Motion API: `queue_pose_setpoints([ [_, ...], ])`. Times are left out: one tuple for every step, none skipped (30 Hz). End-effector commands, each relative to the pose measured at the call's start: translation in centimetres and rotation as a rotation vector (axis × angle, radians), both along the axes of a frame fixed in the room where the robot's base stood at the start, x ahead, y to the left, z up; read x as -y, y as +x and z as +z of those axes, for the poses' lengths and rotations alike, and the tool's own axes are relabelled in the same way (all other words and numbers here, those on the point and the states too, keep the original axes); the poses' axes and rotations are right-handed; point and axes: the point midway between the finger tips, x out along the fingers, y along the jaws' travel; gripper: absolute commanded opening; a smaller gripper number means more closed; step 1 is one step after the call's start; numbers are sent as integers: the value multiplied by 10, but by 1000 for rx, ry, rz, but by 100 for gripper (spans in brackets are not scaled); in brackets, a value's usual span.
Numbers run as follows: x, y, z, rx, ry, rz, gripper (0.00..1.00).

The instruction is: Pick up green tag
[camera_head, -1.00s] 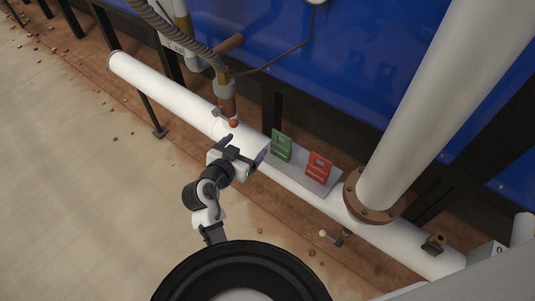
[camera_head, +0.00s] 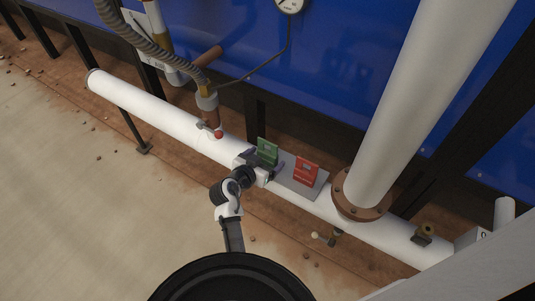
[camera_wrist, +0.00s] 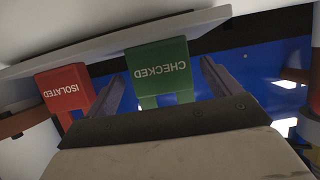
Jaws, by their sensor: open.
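The green tag (camera_head: 267,151) stands on a grey plate (camera_head: 309,191) fixed on top of the white horizontal pipe. In the wrist view the green tag (camera_wrist: 160,68) reads "CHECKED" upside down. My gripper (camera_head: 263,167) is at the tag's near side, in front of its lower part in the head view. In the wrist view my gripper (camera_wrist: 167,85) is open, with one finger on either side of the green tag. I cannot tell whether the fingers touch it. The red tag (camera_head: 306,170) stands to the right; in the wrist view the red tag (camera_wrist: 66,89) reads "ISOLATED".
A valve with a red knob (camera_head: 219,135) and a ribbed hose (camera_head: 150,38) are left of the green tag. A thick white vertical pipe (camera_head: 420,105) with a brown flange (camera_head: 361,196) rises at the right. A blue wall (camera_head: 330,60) stands behind. Floor at left is mostly clear.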

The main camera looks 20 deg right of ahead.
Motion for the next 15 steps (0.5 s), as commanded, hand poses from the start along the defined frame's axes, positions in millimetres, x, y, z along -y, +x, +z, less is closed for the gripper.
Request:
queue_pose_setpoints([
  [7,6,1,-1,-1,-3,89],
  [10,9,-1,-1,-1,-3,89],
  [14,12,-3,-1,-1,-3,89],
  [17,14,-5,-1,-1,-4,89],
  [20,17,-7,0,-1,-3,89],
  [23,19,-9,-1,-1,-3,89],
  [24,20,-10,-1,0,-2,89],
  [25,21,-11,-1,0,-2,89],
  [26,22,-12,0,0,-1,89],
  [27,22,-12,0,0,-1,89],
  [27,22,-12,0,0,0,89],
  [27,22,-12,1,1,0,89],
  [27,22,-12,1,1,0,89],
  [26,22,-12,1,1,0,89],
  [26,22,-12,1,1,0,89],
])
